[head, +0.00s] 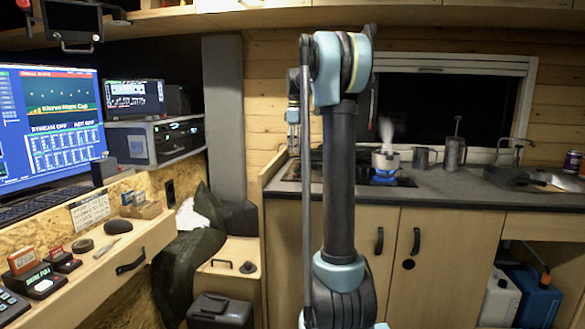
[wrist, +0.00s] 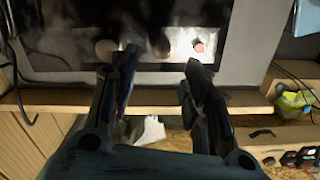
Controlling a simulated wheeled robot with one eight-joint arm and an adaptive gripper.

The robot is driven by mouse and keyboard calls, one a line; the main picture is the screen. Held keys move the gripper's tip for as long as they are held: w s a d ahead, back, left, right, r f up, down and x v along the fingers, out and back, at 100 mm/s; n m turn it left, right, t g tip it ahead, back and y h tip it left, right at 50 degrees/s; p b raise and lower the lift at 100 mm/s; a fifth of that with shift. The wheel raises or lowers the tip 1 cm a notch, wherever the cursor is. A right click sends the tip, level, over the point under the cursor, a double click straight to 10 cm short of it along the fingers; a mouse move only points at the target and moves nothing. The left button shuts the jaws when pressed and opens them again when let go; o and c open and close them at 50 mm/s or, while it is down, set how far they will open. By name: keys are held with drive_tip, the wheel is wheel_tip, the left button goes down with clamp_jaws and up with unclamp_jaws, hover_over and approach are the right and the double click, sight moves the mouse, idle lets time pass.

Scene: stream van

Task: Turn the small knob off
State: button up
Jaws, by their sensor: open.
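In the wrist view a dark hob (wrist: 55,40) lies ahead with round knob-like shapes along its near edge. A pale round one (wrist: 106,49) is at the left, beside my left fingertip. A dark one (wrist: 160,47) is in the middle, and a small reddish one (wrist: 199,46) is at the right, just past my right fingertip. I cannot tell which is the small knob or how any is turned. My gripper (wrist: 162,62) is open and empty, with its fingers apart below the knobs. In the head view a blue flame (head: 384,180) burns on the hob; my arm hides the knobs.
A steaming pot (head: 387,161) stands over the flame. Metal mugs (head: 424,158) and a moka-like pot (head: 454,154) stand to its right on the grey counter (head: 450,190). A desk (head: 105,258) with screens is at the left. A wooden edge (wrist: 60,103) runs below the hob.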

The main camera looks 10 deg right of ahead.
sight(296, 169)
wheel_tip(296, 169, down, 8)
drive_tip(key=shift+f, duration=0.2)
idle(0.3)
drive_tip(key=shift+r, duration=0.1)
clamp_jaws()
drive_tip(key=shift+a, duration=0.2)
drive_tip(key=shift+d, duration=0.15)
